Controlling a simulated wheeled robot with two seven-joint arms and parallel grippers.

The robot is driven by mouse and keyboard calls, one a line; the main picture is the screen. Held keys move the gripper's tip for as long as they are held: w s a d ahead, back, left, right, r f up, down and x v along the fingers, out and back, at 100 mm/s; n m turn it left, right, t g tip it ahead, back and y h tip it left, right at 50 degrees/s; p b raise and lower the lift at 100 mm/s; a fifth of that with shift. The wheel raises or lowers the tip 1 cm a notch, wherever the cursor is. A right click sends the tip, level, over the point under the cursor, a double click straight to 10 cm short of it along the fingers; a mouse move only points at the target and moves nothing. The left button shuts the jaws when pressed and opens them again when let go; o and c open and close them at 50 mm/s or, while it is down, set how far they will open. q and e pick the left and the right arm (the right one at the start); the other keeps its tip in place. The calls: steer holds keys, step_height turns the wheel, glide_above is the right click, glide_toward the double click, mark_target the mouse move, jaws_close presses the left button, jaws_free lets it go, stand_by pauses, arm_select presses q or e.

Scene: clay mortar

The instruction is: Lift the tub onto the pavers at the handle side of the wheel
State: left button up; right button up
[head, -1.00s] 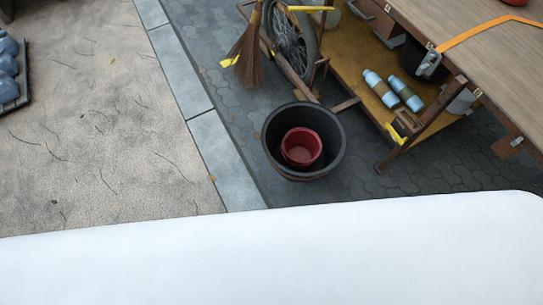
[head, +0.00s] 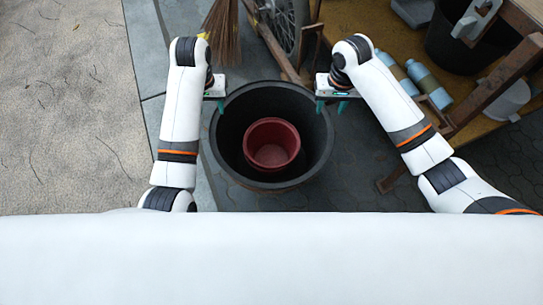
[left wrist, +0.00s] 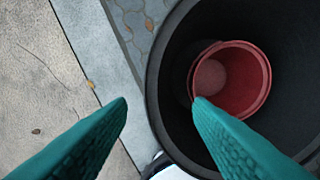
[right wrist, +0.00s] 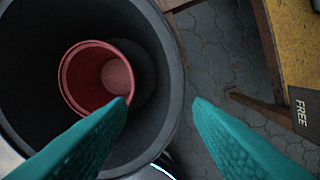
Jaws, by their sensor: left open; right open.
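A black tub (head: 228,150) stands on the dark hexagonal pavers (head: 350,180) in the middle of the head view, with a red bucket (head: 271,146) inside it. My left gripper (head: 214,104) is open at the tub's left rim. In the left wrist view the rim (left wrist: 152,95) passes between its fingers. My right gripper (head: 330,106) is open at the right rim. In the right wrist view the rim (right wrist: 178,85) lies between its fingers. I cannot tell how far the fingertips reach down past the rim. The spoked wheel (head: 286,28) is beyond the tub, partly cut off.
A broom (head: 222,35) hangs left of the wheel. A wooden bench with a yellow-brown lower shelf (head: 350,18) stands at the right, holding two blue bottles (head: 428,85) and a black bucket (head: 455,45). A pale stone kerb (head: 148,50) and sandy ground (head: 60,110) lie left.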

mark_target(217, 128)
arm_select(q)
steer(key=shift+s+r+g, duration=0.25)
steer(key=shift+r+g, duration=0.05)
steer(key=shift+r, duration=0.15)
arm_select(e)
steer(key=shift+s+d+r, duration=0.2)
steer(key=shift+d+r, duration=0.1)
arm_select(q)
step_height(217, 128, down, 12)
steer(key=shift+f, duration=0.1)
arm_select(e)
step_height(217, 128, down, 12)
steer(key=shift+f, duration=0.1)
arm_select(q)
jaws_close()
arm_select(e)
jaws_close()
arm_select(q)
steer(key=shift+d, duration=0.1)
